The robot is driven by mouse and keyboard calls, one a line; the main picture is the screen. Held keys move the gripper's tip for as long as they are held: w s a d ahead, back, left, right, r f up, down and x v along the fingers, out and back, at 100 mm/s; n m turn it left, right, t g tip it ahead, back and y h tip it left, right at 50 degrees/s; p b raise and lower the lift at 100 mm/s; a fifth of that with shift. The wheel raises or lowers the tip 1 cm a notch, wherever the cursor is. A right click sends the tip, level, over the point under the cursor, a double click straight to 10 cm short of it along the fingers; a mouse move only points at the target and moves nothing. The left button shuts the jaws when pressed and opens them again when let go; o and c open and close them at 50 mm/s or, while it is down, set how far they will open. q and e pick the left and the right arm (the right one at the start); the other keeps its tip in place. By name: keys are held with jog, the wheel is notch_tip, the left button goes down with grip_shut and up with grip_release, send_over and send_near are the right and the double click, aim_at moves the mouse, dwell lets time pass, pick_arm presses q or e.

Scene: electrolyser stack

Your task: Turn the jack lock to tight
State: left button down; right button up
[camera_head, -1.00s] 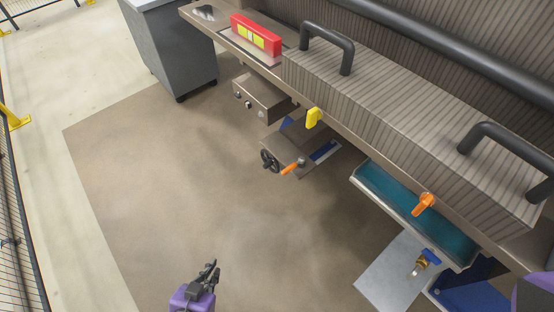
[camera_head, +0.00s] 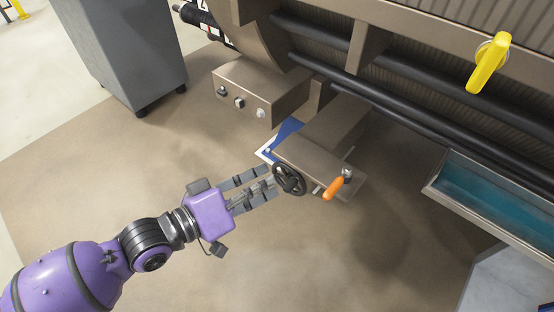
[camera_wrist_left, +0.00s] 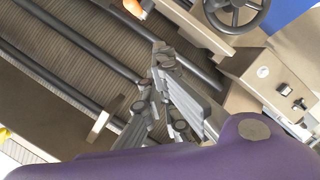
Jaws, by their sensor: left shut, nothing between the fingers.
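The jack (camera_head: 320,150) is a brown block under the machine, with a black handwheel (camera_head: 289,179) on its near end. Its orange lock handle (camera_head: 333,188) sits to the right of the wheel and points down-left from a metal pivot. In the left wrist view the handwheel (camera_wrist_left: 237,10) is at the top and the orange handle (camera_wrist_left: 144,6) is partly cut off by the upper edge. My purple left gripper (camera_head: 270,183) is shut and empty, its tips just left of the wheel in the head view; the wrist view also shows its fingers (camera_wrist_left: 160,62). My right gripper is out of view.
A brown control box (camera_head: 262,92) with knobs is above the left gripper. A grey cabinet (camera_head: 120,50) on casters stands at upper left. A yellow handle (camera_head: 487,65) and a teal-lined trough (camera_head: 495,205) are at right. The floor below the jack is clear.

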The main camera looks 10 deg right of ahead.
aim_at(338, 182)
pick_arm(q)
jog(key=w+d+f+n+b, duration=0.1)
jog(key=d+f+b, duration=0.1)
jog(key=d, duration=0.9)
jog(key=shift+w+d+n+b, duration=0.15)
jog(key=shift+w+n+b, duration=0.1)
jog(key=shift+n+b, duration=0.2)
jog(key=shift+s+d+n+t+p, duration=0.1)
jog(key=shift+s+n+t+p, duration=0.25)
jog(key=shift+t+p, duration=0.45)
